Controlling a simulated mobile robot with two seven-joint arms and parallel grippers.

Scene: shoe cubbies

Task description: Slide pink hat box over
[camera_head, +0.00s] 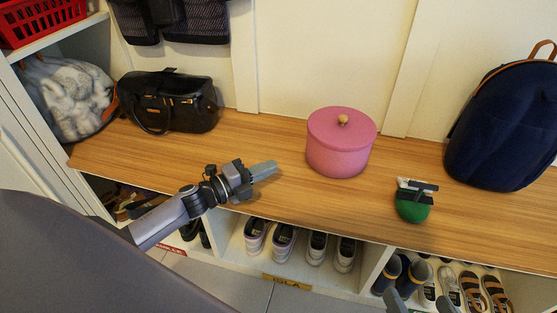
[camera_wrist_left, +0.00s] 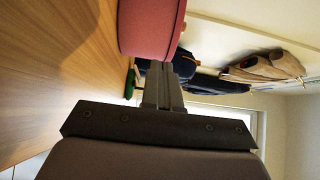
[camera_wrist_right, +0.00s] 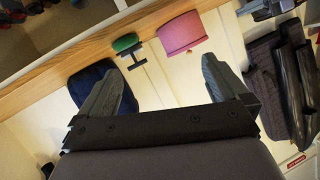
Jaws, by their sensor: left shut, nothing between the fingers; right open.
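The pink hat box (camera_head: 338,150) with a round lid and a small wooden knob stands upright on the wooden bench top (camera_head: 250,150), against the middle of the bench. It also shows in the left wrist view (camera_wrist_left: 150,28) and the right wrist view (camera_wrist_right: 182,34). My left gripper (camera_head: 272,168) is shut and empty, to the left of the box and apart from it in the head view. My right gripper (camera_wrist_right: 170,80) is open and empty, with the box beyond its fingers. In the head view only a bit of it shows at the bottom edge.
A navy backpack (camera_head: 503,125) stands further right, and a black handbag (camera_head: 168,103) stands at the left. Shoes (camera_head: 300,248) fill cubbies below. The bench is clear between handbag and box.

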